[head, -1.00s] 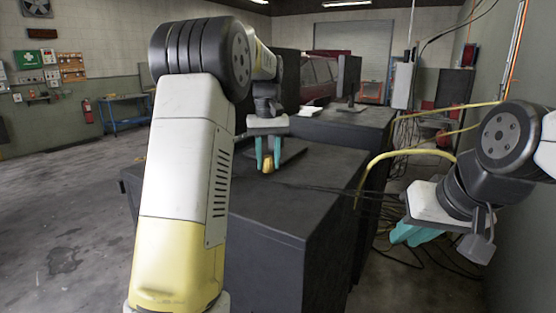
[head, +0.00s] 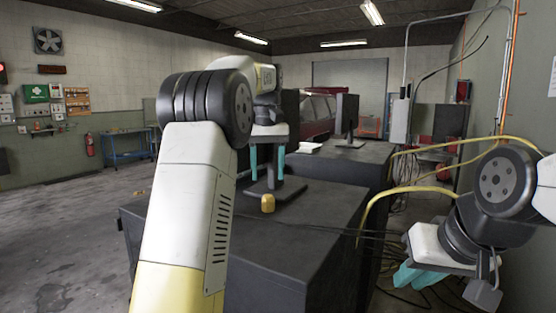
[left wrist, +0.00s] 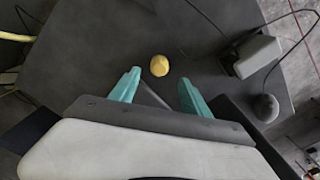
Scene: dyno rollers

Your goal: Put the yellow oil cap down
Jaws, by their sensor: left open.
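The yellow oil cap (head: 268,203) stands on the black cabinet top (head: 320,212), near its front. It also shows in the left wrist view (left wrist: 159,65), just beyond and between the fingertips, with nothing touching it. My left gripper (head: 267,165) is open and empty, raised above and behind the cap. Its teal fingers (left wrist: 158,84) are spread apart in the left wrist view. My right gripper (head: 412,275) hangs at the right, away from the cabinet. Its teal fingers are partly hidden, so I cannot tell their opening.
A monitor (head: 346,118) stands on another dark cabinet behind. In the left wrist view, a grey box-like device (left wrist: 257,56) and a dark round object (left wrist: 266,108) lie on the right of the surface. Dark cables run off the cabinet's right side.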

